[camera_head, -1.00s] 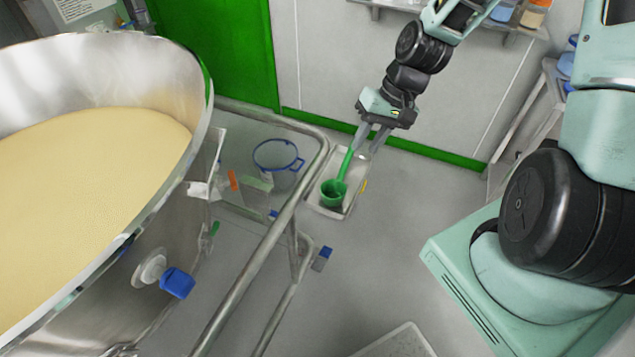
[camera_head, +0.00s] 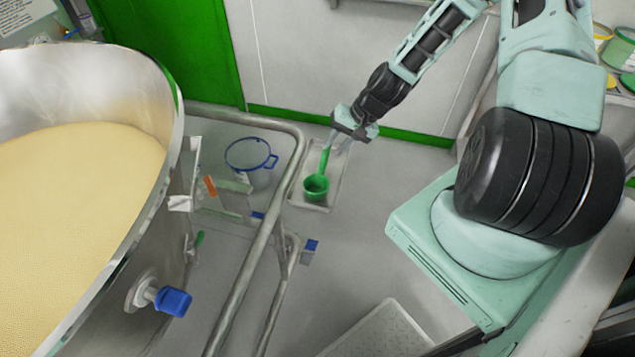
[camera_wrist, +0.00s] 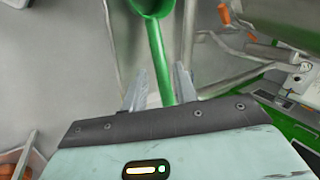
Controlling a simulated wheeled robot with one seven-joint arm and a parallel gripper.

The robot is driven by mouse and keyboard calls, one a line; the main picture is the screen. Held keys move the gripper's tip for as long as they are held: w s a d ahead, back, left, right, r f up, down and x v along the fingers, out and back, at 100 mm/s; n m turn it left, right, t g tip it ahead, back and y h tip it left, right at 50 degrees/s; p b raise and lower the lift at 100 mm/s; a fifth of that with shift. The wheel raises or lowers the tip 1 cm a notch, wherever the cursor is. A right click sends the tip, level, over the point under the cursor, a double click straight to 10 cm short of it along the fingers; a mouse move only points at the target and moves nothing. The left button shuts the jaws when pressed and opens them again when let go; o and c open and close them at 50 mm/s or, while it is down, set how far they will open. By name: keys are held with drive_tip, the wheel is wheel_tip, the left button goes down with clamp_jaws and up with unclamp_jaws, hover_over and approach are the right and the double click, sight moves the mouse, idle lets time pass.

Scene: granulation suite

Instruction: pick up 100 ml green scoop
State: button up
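The green scoop (camera_head: 316,187) shows in the head view with its round cup toward the camera and its handle running up to my gripper (camera_head: 339,141). It appears at or over a pale rectangular tray (camera_head: 335,182); I cannot tell whether it touches it. In the wrist view the scoop's handle (camera_wrist: 157,50) runs down between the two fingers of my gripper (camera_wrist: 160,84), and part of the cup shows at the top edge. The fingers stand apart, with a visible gap on the handle's left; the right finger is close to the handle.
A steel rail frame (camera_head: 262,240) stands just left of the scoop. A large steel bowl (camera_head: 150,90) of pale powder fills the left, with a blue knob (camera_head: 173,301). A blue-rimmed clear container (camera_head: 250,160) sits behind the rail.

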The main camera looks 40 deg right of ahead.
sight(327, 157)
drive_tip(key=x, duration=0.2)
drive_tip(key=shift+w+a+f, duration=0.1)
drive_tip(key=shift+a+f, duration=0.05)
drive_tip(key=shift+f, duration=0.15)
drive_tip(key=shift+s+a+p+x, duration=0.15)
drive_tip(key=shift+p+x, duration=0.2)
drive_tip(key=shift+x, duration=0.95)
drive_tip(key=shift+s+a+p+x, duration=0.15)
drive_tip(key=shift+p+x, duration=0.15)
drive_tip(key=shift+x, duration=0.95)
drive_tip(key=shift+c, duration=0.3)
clamp_jaws()
